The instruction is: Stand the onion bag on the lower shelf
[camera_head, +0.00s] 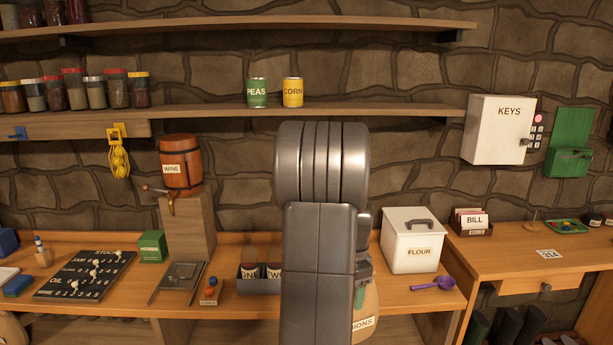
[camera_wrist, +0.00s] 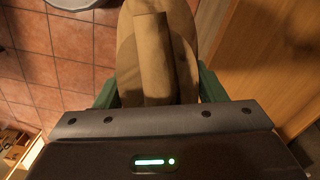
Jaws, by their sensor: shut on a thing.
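The onion bag (camera_wrist: 180,35), a tan-brown sack, fills the top middle of the wrist view. My gripper (camera_wrist: 158,88) is shut on it, with one green finger on each side. In the head view a strip of the bag (camera_head: 370,309) with part of its label shows at the bottom, right of my arm. My arm hides the rest of it and most of the gripper. The lower shelf (camera_head: 215,116) on the wall carries a green PEAS can (camera_head: 257,93), a yellow CORN can (camera_head: 293,92) and several jars (camera_head: 76,88) at the left.
The upper shelf (camera_head: 300,22) runs above the lower one. The lower shelf looks clear right of the corn can, partly behind my arm. Below, the counter (camera_head: 235,306) holds a WINE barrel (camera_head: 181,164) on a stand and a white FLOUR bin (camera_head: 408,240). A KEYS box (camera_head: 499,130) hangs right.

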